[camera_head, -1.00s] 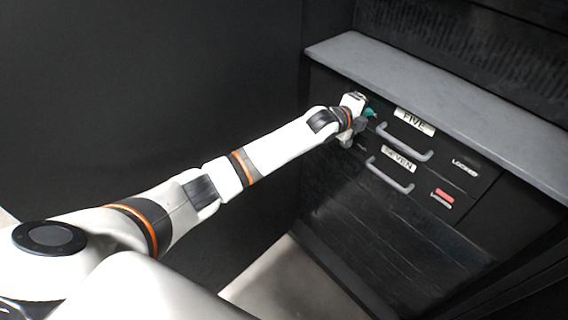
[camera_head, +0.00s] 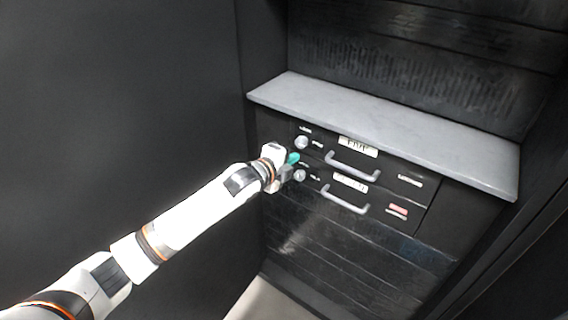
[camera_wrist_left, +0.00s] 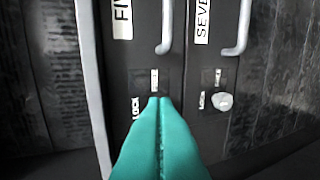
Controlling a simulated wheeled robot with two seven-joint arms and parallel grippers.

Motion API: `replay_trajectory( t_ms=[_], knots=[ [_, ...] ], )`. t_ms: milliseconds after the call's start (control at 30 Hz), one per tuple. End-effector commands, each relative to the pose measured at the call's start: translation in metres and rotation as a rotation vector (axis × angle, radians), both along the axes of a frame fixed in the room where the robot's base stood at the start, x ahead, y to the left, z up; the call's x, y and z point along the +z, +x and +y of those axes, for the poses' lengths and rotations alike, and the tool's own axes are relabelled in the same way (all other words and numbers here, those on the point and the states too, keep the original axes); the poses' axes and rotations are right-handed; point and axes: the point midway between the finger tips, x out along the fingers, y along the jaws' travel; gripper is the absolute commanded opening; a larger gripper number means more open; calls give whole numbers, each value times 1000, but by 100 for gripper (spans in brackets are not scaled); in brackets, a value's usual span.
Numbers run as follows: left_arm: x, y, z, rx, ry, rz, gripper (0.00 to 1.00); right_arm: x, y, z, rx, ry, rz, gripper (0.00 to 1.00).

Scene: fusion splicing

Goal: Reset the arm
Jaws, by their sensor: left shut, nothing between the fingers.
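My left arm reaches in from the left in the head view. Its left gripper (camera_head: 292,160) has teal fingers and is in front of the left end of the drawer fronts, close to the round knobs. In the left wrist view the teal fingers (camera_wrist_left: 160,135) are shut together with nothing between them. They cover the area near the "LOCK" label of the FIVE drawer (camera_wrist_left: 140,62). The SEVEN drawer (camera_wrist_left: 203,66) is beside it, with its knob (camera_wrist_left: 222,101) in sight. My right gripper is not in view.
The cabinet has a grey top (camera_head: 380,125). The upper handle (camera_head: 352,168) and lower handle (camera_head: 345,203) stick out from the drawer fronts. A red label (camera_head: 398,210) sits at the right. A dark wall (camera_head: 120,110) stands on the left.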

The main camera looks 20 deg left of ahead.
Motion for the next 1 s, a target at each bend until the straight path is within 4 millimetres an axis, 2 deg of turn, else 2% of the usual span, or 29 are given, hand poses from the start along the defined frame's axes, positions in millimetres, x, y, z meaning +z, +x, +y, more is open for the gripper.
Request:
replay_trajectory(
  t_ms=[200, 400, 467, 533, 567, 667, 700, 767, 800, 867, 900, 1000],
  knots=[
    [7, -22, 8, 0, 0, 0, 0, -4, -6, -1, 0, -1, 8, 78],
    [8, -27, 10, 2, -2, 3, 0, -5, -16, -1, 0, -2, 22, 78],
    [2, -27, 11, 10, -12, 14, 0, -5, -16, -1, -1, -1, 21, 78],
    [-16, -25, 16, 38, -44, 50, 0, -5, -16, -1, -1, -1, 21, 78],
    [-29, -25, 20, 58, -63, 72, 0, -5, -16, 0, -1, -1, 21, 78],
    [-86, -28, 36, 151, -158, 175, 0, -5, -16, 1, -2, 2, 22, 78],
    [-115, -33, 44, 198, -201, 225, 0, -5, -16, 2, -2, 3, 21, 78],
    [-159, -43, 55, 273, -265, 299, 0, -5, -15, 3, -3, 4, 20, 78],
    [-188, -53, 62, 322, -307, 347, 0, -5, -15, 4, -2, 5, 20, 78],
    [-229, -71, 71, 394, -361, 415, 0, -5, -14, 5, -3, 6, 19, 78],
    [-256, -85, 76, 443, -396, 460, 0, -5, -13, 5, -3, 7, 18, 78],
    [-321, -127, 88, 562, -470, 567, 0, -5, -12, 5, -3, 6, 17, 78]
  ],
)
